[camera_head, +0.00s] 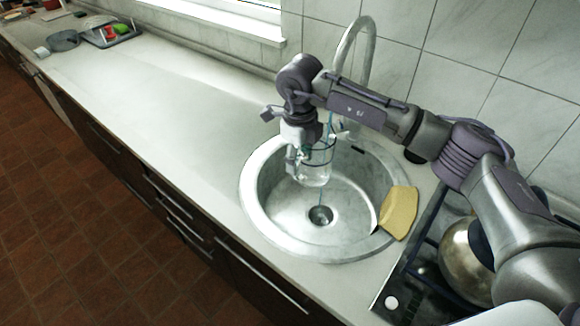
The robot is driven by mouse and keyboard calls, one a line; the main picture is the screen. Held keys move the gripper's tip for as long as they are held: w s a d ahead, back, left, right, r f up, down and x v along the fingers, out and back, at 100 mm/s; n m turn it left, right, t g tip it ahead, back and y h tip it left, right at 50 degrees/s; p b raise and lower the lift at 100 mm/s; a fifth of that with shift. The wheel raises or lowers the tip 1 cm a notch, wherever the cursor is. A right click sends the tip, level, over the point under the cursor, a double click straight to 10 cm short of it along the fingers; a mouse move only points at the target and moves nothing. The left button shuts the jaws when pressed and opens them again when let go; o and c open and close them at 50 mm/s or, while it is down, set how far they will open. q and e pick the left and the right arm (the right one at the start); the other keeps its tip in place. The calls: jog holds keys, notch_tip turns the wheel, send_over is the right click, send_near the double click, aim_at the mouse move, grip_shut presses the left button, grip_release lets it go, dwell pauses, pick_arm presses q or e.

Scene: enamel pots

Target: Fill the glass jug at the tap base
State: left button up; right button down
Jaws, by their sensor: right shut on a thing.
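The clear glass jug (314,174) is upright inside the round metal sink (253,202), above the drain (321,215). My right gripper (308,148) is shut on the jug near its top and partly covers it. The curved metal tap (366,52) rises behind the sink; my right arm hides part of it and its outlet. A thin bluish line runs from below the jug toward the drain; I cannot tell whether it is water. The water level in the jug is not clear. My left gripper is not in view.
A yellow cloth or sponge (399,211) lies on the sink's right rim. A metal kettle or pot (462,262) stands on the dark hob (408,290) at the right.

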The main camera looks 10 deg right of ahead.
jog(key=shift+w+d+b, duration=0.25)
jog(key=shift+w+d, duration=0.3)
jog(key=shift+d, duration=0.25)
jog(key=shift+w+d+b, duration=0.25)
jog(key=shift+w+d, duration=0.3)
jog(key=shift+d, duration=0.2)
jog(key=shift+w+d+b, duration=0.25)
jog(key=shift+w+d, duration=0.3)
jog(key=shift+d, duration=0.25)
jog(key=shift+r, duration=0.1)
dwell(5.5)
